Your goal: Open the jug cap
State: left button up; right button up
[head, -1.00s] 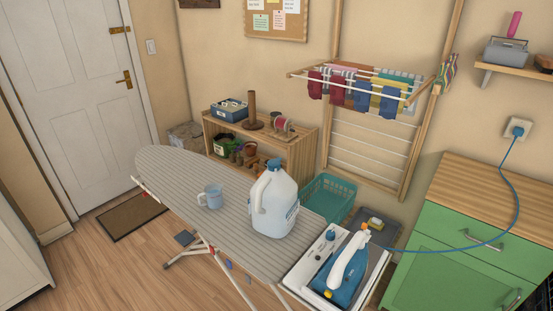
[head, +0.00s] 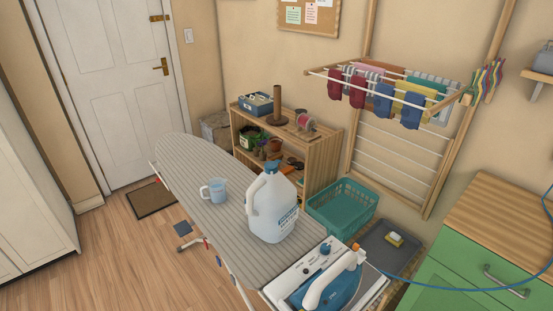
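The jug (head: 271,212) is a large translucent white container with a blue label and a handle on its left side. It stands upright on the striped ironing board (head: 190,165). A blue cap (head: 273,165) sits on top of its neck. A light blue measuring cup (head: 216,191) stands on the board to the left of the jug. Neither of my grippers is in the head view.
A blue and white iron (head: 333,283) rests at the board's near right end, its blue cord running right over the green cabinet (head: 475,255). A teal basket (head: 341,208) and a wooden shelf (head: 315,165) stand behind. The board's far left part is clear.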

aim_at(271, 165)
jog(key=i+l+u, duration=0.2)
jog(key=l, duration=0.2)
jog(key=l+u, duration=0.2)
jog(key=l, duration=0.2)
jog(key=i+l+u, duration=0.25)
jog(key=l, duration=0.3)
jog(key=i+l+u, duration=0.15)
jog(key=l, duration=0.1)
